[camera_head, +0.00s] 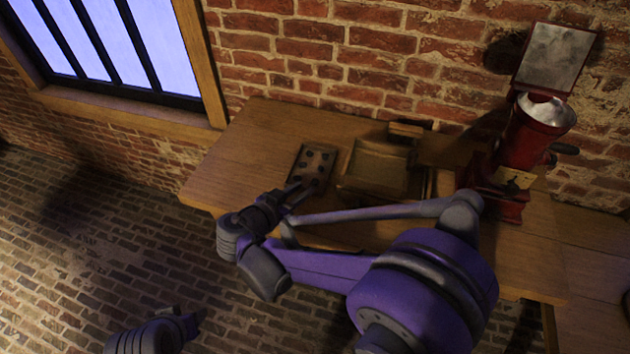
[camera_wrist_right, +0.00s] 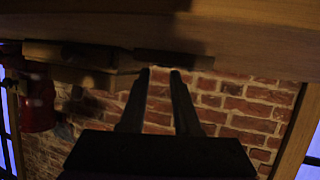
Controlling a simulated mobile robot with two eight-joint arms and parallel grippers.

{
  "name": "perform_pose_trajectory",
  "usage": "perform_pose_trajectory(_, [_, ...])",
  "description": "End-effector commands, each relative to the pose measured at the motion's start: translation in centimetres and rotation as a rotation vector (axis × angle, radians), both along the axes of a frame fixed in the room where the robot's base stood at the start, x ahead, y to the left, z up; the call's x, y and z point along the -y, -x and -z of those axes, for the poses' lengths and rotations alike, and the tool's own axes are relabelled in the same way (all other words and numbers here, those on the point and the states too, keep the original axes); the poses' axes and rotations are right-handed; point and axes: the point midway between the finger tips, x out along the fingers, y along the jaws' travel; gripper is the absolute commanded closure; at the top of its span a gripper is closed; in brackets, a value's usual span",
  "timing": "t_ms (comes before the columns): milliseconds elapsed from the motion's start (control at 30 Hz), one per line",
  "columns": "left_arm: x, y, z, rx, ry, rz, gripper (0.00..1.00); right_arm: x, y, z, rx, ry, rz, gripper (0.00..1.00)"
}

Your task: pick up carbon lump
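Several small dark lumps (camera_head: 318,166), which look like the carbon lumps, sit in a small wooden holder (camera_head: 327,153) on the wooden table. My right gripper (camera_head: 300,191) is at the near edge of this holder, with its fingers pointing towards it. In the right wrist view, its two fingers (camera_wrist_right: 160,76) stand apart with a gap and nothing seen between them. A dark edge (camera_wrist_right: 172,60), perhaps the holder's, lies just past the fingertips; no lump can be made out there. My left gripper (camera_head: 190,325) is low at the left, away from the table; its fingers are unclear.
A shallow wooden tray (camera_head: 375,171) stands right of the holder. A red grinder-like machine (camera_head: 525,137) with a metal bowl stands further right. The brick wall (camera_head: 330,50) closes off the back. The left part of the table (camera_head: 235,165) is clear.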

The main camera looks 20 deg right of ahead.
Motion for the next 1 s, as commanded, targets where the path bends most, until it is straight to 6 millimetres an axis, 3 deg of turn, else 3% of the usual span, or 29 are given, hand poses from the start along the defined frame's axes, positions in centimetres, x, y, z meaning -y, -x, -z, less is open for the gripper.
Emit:
perform_pose_trajectory(200, [0.0,-0.2,-0.7,0.004,0.000,0.000,0.50,2.7,-2.0,0.9,0.001,0.000,0.003,0.69])
perform_pose_trajectory(567, [0.0,-0.2,-0.7,0.004,0.000,0.000,0.50,3.3,-2.6,1.4,0.000,0.000,0.000,0.69])
perform_pose_trajectory(733, [0.0,-0.2,-0.7,0.004,0.000,0.000,0.50,3.3,-2.6,1.4,0.000,0.000,0.000,1.00])
perform_pose_trajectory(1000, [0.0,-0.2,-0.7,0.004,0.000,0.000,0.50,3.3,-2.5,1.4,-0.001,-0.001,0.000,1.00])
